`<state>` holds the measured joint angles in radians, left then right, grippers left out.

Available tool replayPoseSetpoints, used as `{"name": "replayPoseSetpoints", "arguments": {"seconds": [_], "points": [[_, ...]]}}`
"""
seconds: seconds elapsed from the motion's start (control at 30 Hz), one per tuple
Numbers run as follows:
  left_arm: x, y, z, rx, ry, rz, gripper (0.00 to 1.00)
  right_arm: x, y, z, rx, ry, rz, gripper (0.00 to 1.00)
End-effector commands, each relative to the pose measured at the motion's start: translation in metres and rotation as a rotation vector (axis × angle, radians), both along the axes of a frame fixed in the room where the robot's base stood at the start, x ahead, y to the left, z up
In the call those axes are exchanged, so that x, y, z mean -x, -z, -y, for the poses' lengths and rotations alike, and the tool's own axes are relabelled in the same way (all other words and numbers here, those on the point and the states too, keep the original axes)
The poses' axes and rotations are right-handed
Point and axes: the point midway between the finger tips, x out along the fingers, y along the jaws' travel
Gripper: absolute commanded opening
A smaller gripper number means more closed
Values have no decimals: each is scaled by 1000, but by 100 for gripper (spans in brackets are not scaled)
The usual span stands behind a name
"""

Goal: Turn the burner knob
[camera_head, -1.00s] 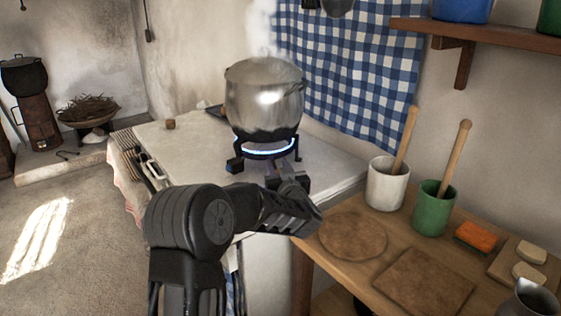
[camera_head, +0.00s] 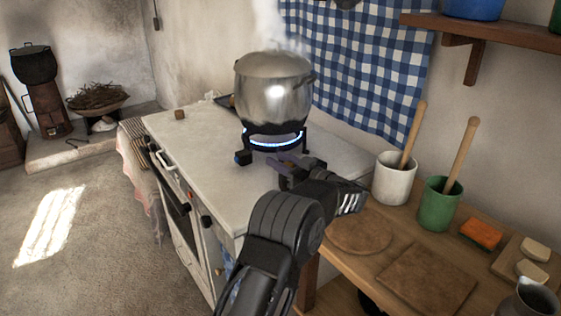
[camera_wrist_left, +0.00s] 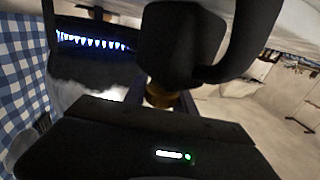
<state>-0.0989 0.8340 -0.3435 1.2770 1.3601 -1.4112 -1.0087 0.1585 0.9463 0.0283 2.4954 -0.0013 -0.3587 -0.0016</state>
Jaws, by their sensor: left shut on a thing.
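A gas burner (camera_head: 245,157) with a blue flame ring stands on the white counter (camera_head: 205,135), under a steaming metal pot (camera_head: 273,95). The flame also shows in the left wrist view (camera_wrist_left: 92,41). My left gripper (camera_head: 281,161) is at the burner's front right, shut on the burner knob. The knob is mostly hidden by the fingers in the head view. A brass-coloured piece (camera_wrist_left: 158,96) shows between the fingers in the left wrist view, below a dark rounded part. The knob's turn angle cannot be read. My right gripper is out of view.
A wooden table (camera_head: 345,262) stands close to the right of my arm, with a white crock (camera_head: 393,180) and a green crock (camera_head: 437,208) holding wooden handles. A checked cloth (camera_head: 365,70) hangs behind the pot. The floor at left is clear.

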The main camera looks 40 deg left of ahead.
Motion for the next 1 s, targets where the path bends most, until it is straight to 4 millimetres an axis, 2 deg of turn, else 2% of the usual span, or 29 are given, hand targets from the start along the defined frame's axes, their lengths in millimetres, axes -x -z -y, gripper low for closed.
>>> {"name": "replayPoseSetpoints", "arguments": {"seconds": [0.27,0.3,0.53,0.83,1.0], "points": [[0,-1,-1,-2,0,2,0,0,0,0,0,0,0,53],[0,-1,-1,-2,0,2,33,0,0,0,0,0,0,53],[0,-1,-1,-1,0,1,52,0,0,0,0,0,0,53],[0,-1,-1,0,0,1,53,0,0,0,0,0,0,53],[0,-14,0,-1,1,4,53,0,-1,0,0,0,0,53]]}}
